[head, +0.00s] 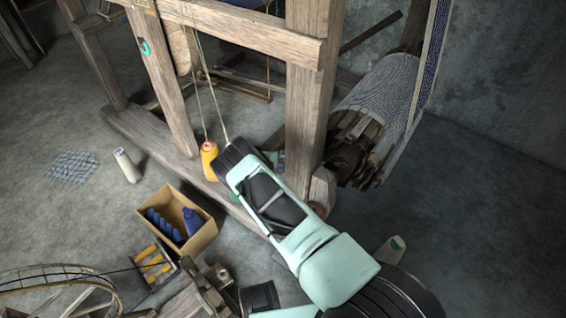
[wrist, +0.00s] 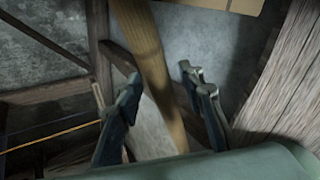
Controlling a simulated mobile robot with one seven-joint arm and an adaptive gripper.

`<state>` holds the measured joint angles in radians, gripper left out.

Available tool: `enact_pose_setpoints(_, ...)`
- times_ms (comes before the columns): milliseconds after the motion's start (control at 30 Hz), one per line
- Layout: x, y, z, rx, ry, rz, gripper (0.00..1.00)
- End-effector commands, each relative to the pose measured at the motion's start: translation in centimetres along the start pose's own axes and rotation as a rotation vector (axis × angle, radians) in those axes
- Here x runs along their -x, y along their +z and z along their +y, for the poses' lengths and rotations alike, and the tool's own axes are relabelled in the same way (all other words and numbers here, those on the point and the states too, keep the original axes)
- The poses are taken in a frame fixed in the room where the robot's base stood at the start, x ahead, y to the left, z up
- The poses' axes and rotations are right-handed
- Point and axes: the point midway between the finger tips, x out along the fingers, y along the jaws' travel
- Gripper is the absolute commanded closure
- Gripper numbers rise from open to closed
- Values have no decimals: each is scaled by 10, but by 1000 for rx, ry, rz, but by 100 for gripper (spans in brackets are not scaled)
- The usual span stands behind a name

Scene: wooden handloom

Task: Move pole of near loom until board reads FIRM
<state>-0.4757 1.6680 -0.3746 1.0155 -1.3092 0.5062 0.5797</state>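In the wrist view a tan wooden pole (wrist: 146,45) runs down from the top edge between the two fingers of my gripper (wrist: 158,80). The fingers are open, one on each side of the pole. A gap shows on the right side; whether the left finger touches the pole I cannot tell. In the head view the wooden loom (head: 308,110) stands upright, with my arm reaching up and left in front of it. My fingers and the gripped spot are hidden there. No board with a readable word shows in either view.
A yellow cone (head: 209,163) hangs on cords beside my arm. A cardboard box (head: 203,236) with blue yarn, a pale cone (head: 127,165) and a spinning wheel (head: 60,285) are on the floor at left. A cloth roll (head: 375,95) is at right. Floor at far right is clear.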

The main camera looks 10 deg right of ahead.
Motion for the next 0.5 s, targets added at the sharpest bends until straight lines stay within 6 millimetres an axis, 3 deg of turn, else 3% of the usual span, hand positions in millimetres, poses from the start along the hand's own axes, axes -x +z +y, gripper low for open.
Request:
enact_pose_setpoints(133, 0, 0, 0, 0, 0, 0, 65)
enact_pose_setpoints(433, 0, 0, 0, 0, 0, 0, 98)
enact_pose_setpoints(500, 0, 0, 0, 0, 0, 0, 100)
